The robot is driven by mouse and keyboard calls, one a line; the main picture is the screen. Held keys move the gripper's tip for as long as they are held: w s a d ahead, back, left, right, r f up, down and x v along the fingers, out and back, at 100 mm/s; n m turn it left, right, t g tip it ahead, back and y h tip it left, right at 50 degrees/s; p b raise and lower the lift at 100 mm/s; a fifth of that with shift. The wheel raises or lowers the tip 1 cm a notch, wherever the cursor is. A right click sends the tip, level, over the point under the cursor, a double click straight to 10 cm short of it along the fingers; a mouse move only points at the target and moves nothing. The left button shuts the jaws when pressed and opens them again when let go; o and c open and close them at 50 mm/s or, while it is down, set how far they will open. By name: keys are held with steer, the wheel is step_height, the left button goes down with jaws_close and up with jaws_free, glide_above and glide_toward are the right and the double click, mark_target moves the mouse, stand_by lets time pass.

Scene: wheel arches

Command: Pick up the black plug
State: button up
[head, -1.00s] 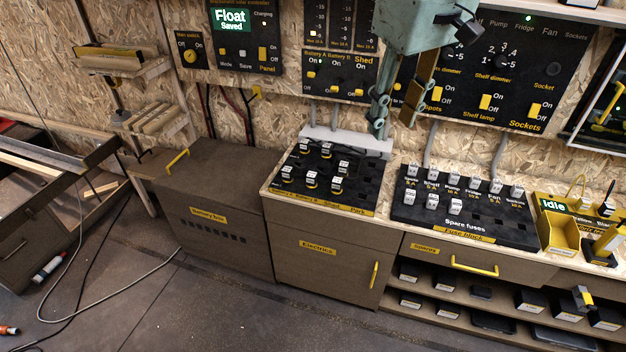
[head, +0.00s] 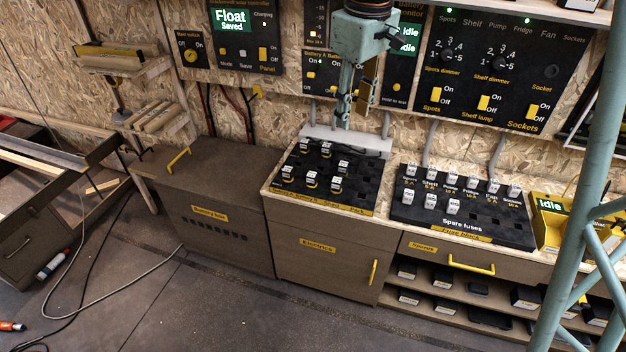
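Several small black plugs with white tops and yellow collars stand upright on the black socket board (head: 360,190) on top of the Electrics cabinet. One of these plugs (head: 311,180) is in the front row; I cannot tell which one the task means. My gripper (head: 352,118) points down in front of the wall panels, above the board's back edge and apart from the plugs. Its fingers appear apart, with nothing visible between them.
The fuse block (head: 470,226) with white fuses is right of the board.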

steer(key=w+a+f+n+p, duration=0.25)
steer(key=w+a+f, duration=0.25)
steer(key=w+f, duration=0.45)
steer(key=n+g+p, duration=0.1)
steer(key=n+p, duration=0.1)
steer(key=n, duration=0.1)
glide_above(312, 174)
step_height(312, 174, down, 13)
steer(key=shift+d, duration=0.1)
steer(key=shift+f, duration=0.15)
steer(key=shift+f+b, duration=0.5)
steer(key=shift+f, duration=3.7)
steer(key=shift+f, duration=0.1)
steer(key=shift+f+b, duration=0.45)
steer(key=shift+f, duration=2.05)
steer(key=c, duration=1)
